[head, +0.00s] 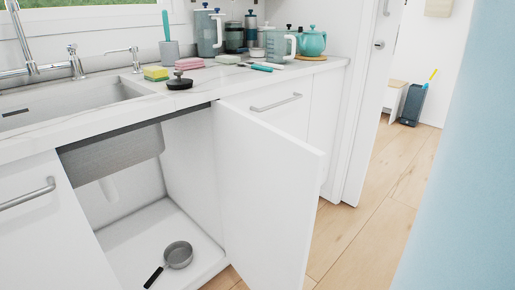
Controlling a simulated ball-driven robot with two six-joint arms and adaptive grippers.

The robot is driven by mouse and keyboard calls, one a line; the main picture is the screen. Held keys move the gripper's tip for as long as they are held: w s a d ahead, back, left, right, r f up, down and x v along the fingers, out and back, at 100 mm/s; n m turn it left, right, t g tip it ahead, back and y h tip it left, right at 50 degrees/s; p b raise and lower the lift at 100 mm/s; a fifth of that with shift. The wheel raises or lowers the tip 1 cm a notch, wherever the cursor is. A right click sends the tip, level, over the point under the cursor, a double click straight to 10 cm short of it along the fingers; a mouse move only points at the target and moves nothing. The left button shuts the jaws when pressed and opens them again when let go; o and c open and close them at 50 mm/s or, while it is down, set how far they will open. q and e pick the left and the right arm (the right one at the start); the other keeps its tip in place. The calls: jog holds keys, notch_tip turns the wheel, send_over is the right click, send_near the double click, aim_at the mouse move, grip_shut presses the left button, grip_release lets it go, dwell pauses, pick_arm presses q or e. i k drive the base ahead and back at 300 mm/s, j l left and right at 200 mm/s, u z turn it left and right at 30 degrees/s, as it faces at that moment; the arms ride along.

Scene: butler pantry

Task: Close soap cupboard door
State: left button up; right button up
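The white cupboard door (267,200) under the sink stands open, hinged at its left edge by the right side of the opening and swung out toward me. Its outer face and handle are hidden from this side. The open cupboard (150,215) has a white floor and side wall, with the sink basin's underside (112,155) showing at the top. A grey metal pan (178,254) with a black handle lies on the cupboard floor near the front. Neither of my grippers is in the head view.
The counter (185,103) carries a sponge (155,73), a black stopper (180,82), pink cloths (189,63), jugs and a teal teapot (312,41). A blue surface (465,170) fills the right side. Wooden floor (365,220) lies clear right of the door.

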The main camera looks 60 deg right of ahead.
aim_at(269, 179)
jog(key=k+l, duration=0.4)
jog(key=l, duration=0.15)
jog(key=k+l, duration=0.45)
jog(key=i+l, duration=0.1)
jog(key=l, duration=0.4)
jog(key=i+l, duration=0.1)
jog(key=l, duration=0.45)
jog(key=i+l, duration=0.1)
jog(key=l, duration=0.4)
jog(key=i+l+u, duration=0.1)
jog(key=l, duration=0.45)
